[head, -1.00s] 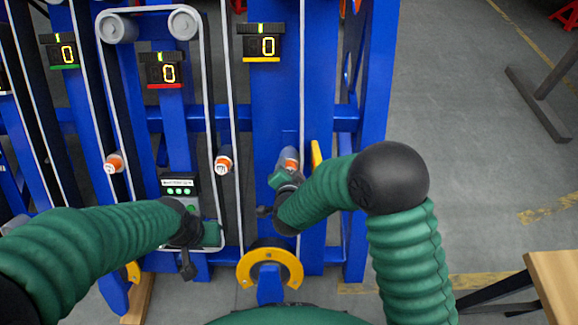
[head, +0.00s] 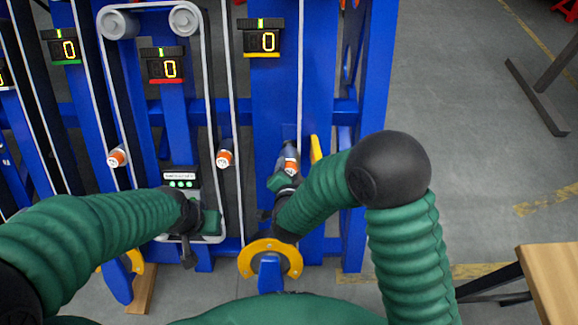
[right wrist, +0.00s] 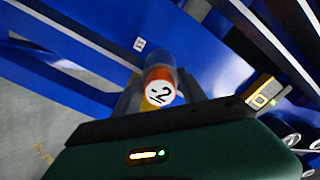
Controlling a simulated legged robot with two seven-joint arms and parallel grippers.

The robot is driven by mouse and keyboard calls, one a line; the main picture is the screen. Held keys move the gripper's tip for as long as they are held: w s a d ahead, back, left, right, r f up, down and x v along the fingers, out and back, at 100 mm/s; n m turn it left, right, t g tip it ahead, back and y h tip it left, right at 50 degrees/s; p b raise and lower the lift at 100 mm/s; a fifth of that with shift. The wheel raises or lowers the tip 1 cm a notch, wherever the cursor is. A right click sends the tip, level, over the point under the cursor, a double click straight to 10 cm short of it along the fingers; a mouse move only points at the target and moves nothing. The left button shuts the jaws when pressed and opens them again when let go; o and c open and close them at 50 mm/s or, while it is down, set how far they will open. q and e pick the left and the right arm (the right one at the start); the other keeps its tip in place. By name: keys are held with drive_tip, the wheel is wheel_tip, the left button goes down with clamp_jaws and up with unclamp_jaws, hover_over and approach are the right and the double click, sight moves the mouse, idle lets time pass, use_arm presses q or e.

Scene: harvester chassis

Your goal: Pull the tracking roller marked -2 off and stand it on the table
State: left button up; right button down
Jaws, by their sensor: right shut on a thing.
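The tracking roller marked -2 (right wrist: 161,76) is a grey cylinder with an orange band and a white end face in the right wrist view. In the head view the roller (head: 290,163) shows in front of the blue upright. My right gripper (head: 286,180) is shut on it; in the right wrist view its dark fingers lie on both sides. I cannot tell whether the roller's far end is still on its mount. My left gripper (head: 207,222) is low in front of the frame, by the grey box; its fingers are not clear. A wooden table (head: 553,285) stands at the lower right.
Two similar orange-ended rollers, one (head: 224,158) and another (head: 118,157), sit further left. A grey box with green lights (head: 180,180) is near my left gripper. A yellow half-ring (head: 270,247) is below my right gripper. Open floor (head: 460,130) lies right of the frame.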

drive_tip(key=shift+p+v, duration=0.85)
drive_tip(key=shift+v, duration=1.15)
drive_tip(key=shift+w+r, duration=0.1)
drive_tip(key=s+d+r+m+g+h, duration=0.15)
drive_tip(key=s+d+m+h, duration=0.3)
drive_tip(key=d, duration=0.55)
drive_tip(key=s+d+m+g+h, duration=0.3)
drive_tip(key=d+m+h, duration=0.25)
drive_tip(key=d, duration=0.45)
wheel_tip(320, 180, up, 16)
drive_tip(key=p, duration=2.1)
drive_tip(key=shift+s+p, duration=0.2)
drive_tip(key=shift+p, duration=0.2)
